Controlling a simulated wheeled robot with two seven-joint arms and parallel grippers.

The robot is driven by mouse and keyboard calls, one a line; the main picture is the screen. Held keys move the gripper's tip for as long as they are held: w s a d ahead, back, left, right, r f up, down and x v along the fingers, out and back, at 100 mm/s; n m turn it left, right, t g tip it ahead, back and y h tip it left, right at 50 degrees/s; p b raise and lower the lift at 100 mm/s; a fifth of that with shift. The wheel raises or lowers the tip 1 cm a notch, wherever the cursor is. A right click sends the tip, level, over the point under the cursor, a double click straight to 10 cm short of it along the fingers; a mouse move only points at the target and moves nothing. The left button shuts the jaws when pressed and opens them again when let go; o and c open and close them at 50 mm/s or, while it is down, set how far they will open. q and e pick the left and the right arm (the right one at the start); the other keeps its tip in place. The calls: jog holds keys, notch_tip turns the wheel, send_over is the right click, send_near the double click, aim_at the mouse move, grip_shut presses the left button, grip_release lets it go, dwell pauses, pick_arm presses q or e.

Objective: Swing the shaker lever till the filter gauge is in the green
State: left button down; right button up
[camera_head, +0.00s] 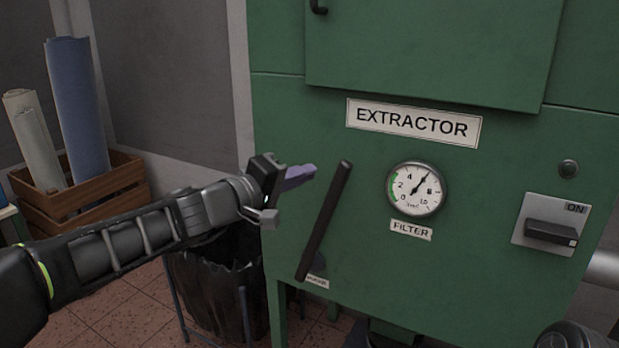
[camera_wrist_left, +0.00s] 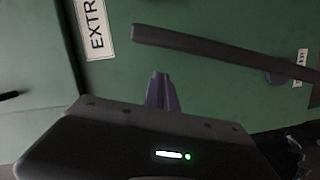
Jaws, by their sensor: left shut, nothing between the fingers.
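The shaker lever (camera_head: 324,220) is a dark bar on the front of the green extractor cabinet (camera_head: 480,270). It tilts with its upper end to the right, and its lower end is by a small label. The filter gauge (camera_head: 416,189) has a white dial with a green band at its low left side; its needle points up and right, outside the green. My left gripper (camera_head: 300,176) is shut and empty, just left of the lever's upper end. In the left wrist view its purple fingertips (camera_wrist_left: 160,92) are together below the lever (camera_wrist_left: 215,50), with no contact visible.
A switch (camera_head: 548,231) marked ON is at the cabinet's right. A black-lined bin (camera_head: 215,290) stands on the floor below my left arm. A wooden crate (camera_head: 100,190) with rolled sheets (camera_head: 76,110) is at the far left.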

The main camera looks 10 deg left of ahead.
pick_arm(q)
jog(key=v, duration=1)
jog(key=shift+a+b, duration=0.3)
jog(key=shift+a, duration=0.05)
jog(key=shift+w, duration=0.15)
